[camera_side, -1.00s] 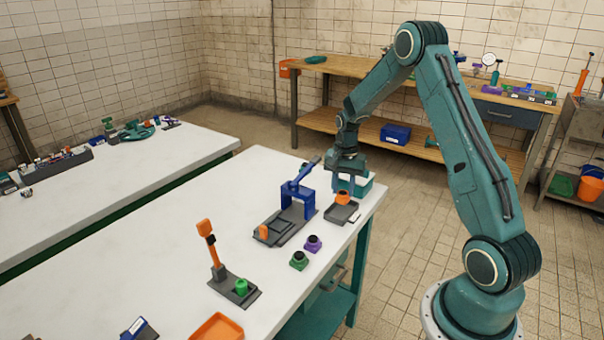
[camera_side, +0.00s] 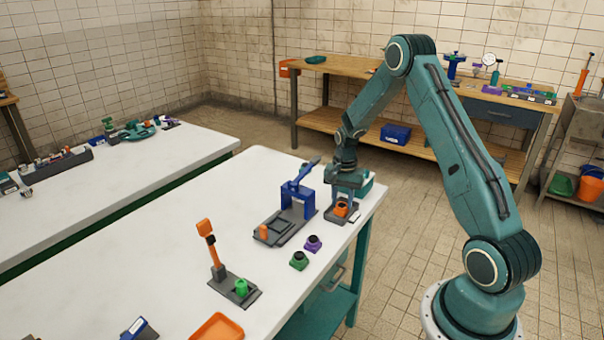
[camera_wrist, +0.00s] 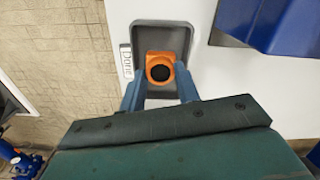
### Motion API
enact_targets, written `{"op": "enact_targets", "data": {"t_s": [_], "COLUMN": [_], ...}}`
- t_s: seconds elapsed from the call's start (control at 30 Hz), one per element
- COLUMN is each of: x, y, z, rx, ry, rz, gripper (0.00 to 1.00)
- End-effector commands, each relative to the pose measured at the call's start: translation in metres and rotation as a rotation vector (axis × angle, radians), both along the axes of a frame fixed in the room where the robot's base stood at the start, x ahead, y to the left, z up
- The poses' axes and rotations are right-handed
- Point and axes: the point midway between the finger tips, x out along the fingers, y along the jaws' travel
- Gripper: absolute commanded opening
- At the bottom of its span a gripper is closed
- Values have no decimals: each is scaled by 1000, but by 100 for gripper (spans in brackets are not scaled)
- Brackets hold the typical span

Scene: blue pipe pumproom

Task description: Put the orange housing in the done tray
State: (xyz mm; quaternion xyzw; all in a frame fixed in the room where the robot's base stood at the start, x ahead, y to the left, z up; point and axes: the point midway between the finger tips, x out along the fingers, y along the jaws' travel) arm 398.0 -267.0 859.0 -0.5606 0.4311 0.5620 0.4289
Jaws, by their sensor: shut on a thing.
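The orange housing (camera_side: 341,209), a small block with a dark round opening, is between the fingers of my gripper (camera_side: 342,205), which is shut on it. In the wrist view the housing (camera_wrist: 152,59) shows between the two blue fingertips of my gripper (camera_wrist: 160,77), inside the outline of the grey done tray (camera_wrist: 165,29). A white label reading "Done" lies along the tray's left side. In the side view the done tray (camera_side: 331,217) is under the housing, partly hidden by my fingers. I cannot tell whether the housing touches the tray floor.
A blue press-like fixture (camera_side: 297,200) on a grey base stands close left of the tray. A purple part (camera_side: 313,243) and a green part (camera_side: 299,260) sit in front on the white bench.

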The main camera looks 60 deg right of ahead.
Motion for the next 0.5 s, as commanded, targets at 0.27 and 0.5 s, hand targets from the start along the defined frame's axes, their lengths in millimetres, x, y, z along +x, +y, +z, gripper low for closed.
{"op": "enact_targets", "data": {"t_s": [0.27, 0.5], "x": [0, 0], "y": [0, 0], "z": [-1, 0], "rx": [0, 0], "ry": [0, 0], "rz": [0, 0], "gripper": [54, 54]}}
